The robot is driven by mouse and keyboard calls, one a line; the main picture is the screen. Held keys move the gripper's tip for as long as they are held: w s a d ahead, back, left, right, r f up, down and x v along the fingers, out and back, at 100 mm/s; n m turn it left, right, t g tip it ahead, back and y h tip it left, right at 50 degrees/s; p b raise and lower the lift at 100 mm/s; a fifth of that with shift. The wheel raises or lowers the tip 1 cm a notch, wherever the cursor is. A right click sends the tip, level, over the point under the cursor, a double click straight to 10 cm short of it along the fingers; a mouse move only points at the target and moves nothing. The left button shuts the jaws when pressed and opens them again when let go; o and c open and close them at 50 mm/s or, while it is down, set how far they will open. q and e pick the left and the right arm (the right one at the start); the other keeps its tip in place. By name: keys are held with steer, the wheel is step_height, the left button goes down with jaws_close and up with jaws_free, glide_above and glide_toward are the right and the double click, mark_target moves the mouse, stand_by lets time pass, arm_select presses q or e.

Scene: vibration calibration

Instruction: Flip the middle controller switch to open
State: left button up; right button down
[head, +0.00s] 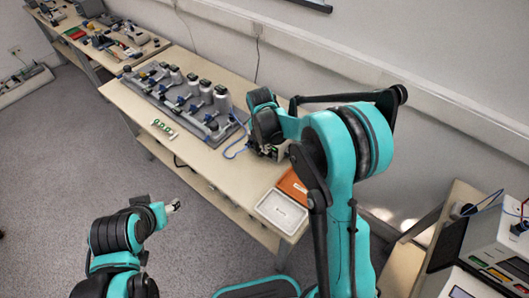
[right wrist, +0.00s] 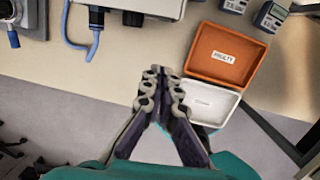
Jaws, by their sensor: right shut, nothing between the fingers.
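A pale grey box (right wrist: 150,6), probably the controller, is cut off by the top edge of the right wrist view. A dark part and a blue cable (right wrist: 95,30) sit at its front. No middle switch can be made out. In the head view my right arm largely hides this area. My right gripper (right wrist: 163,75) is shut and empty, its fingertips over the tabletop, apart from the box in the picture. My left gripper (head: 174,206) is low over the floor, left of the table; its finger state is unclear.
An orange tray (right wrist: 200,80) and a white tray (right wrist: 185,108) lie side by side on the table (head: 215,165). A row of grey machines (head: 190,98) stands along its far part, with a small green-marked strip (head: 163,128) in front. More instruments (head: 490,250) stand at right.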

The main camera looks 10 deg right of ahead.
mark_target(274, 154)
steer(key=shift+w+a+f+n, duration=0.1)
steer(key=shift+a+f+n, duration=0.1)
steer(key=shift+n, duration=0.1)
steer(key=f+b, duration=0.1)
steer(key=f, duration=0.2)
steer(key=f+b, duration=0.1)
steer(key=f, duration=0.2)
steer(key=d+f+b, duration=0.1)
steer(key=f, duration=0.2)
steer(key=shift+w+f, duration=0.35)
steer(key=shift+w, duration=0.05)
steer(key=shift+w+d+f+b, duration=0.2)
steer(key=shift+w+d+b, duration=0.1)
steer(key=shift+w+d, duration=0.25)
steer(key=shift+w+d+f+b, duration=0.2)
steer(key=shift+w+d+b, duration=0.1)
steer(key=shift+w+d, duration=0.6)
steer(key=shift+r, duration=0.1)
